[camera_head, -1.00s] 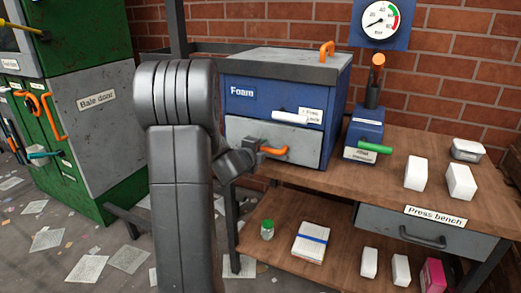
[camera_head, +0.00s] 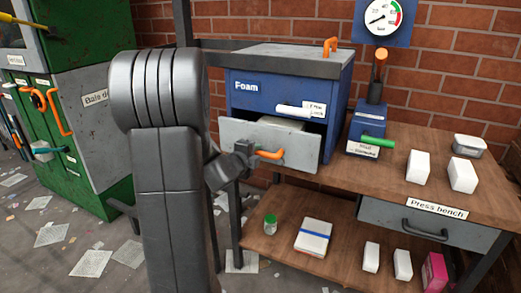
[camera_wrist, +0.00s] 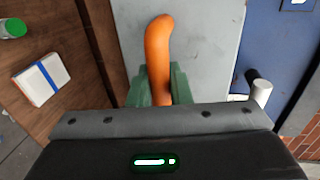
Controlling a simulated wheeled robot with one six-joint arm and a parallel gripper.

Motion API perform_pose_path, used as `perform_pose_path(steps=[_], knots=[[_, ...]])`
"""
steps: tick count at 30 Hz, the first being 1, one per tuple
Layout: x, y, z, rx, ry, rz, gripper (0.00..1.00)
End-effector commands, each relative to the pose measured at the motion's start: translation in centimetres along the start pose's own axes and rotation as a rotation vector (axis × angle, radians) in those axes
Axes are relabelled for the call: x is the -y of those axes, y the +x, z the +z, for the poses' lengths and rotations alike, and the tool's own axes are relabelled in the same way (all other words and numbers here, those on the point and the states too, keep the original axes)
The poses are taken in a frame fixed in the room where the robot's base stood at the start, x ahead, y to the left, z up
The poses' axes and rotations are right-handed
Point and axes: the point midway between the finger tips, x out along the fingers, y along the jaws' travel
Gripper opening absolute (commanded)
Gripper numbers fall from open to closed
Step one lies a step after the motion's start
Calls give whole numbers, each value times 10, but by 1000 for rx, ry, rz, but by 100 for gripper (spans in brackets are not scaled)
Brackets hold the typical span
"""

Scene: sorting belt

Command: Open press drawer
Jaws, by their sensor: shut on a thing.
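The foam press is a blue box (camera_head: 245,98) with a grey lid on the bench. Its grey drawer (camera_head: 300,146) stands partly pulled out, and a pale block (camera_head: 281,123) shows inside it. The drawer front has an orange handle (camera_head: 270,154), which also shows in the wrist view (camera_wrist: 158,45). My gripper (camera_wrist: 160,88) is shut on this handle, with its green fingers on either side. In the head view my arm partly hides the gripper and the drawer's left end.
A white lever (camera_head: 292,111) sits above the drawer. A blue device with a green handle (camera_head: 377,141) stands to the right. White blocks (camera_head: 418,166) lie on the bench (camera_head: 385,190). A jar (camera_head: 270,225) and a white box (camera_head: 313,238) stand on the lower shelf.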

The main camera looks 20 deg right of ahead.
Motion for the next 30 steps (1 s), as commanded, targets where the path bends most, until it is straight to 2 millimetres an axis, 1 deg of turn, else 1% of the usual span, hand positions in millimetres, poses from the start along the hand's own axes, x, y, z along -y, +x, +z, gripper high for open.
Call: perform_pose_path(steps=[1,6,12,15,21,25,30], knots=[[-5,-13,1,3,0,1,0],[-13,-57,1,5,0,1,0],[-22,-101,1,4,-1,2,0],[-26,-118,1,4,-1,1,0],[-30,-141,0,2,0,2,0],[-32,-148,0,1,0,1,0],[-32,-150,0,1,0,1,0]])
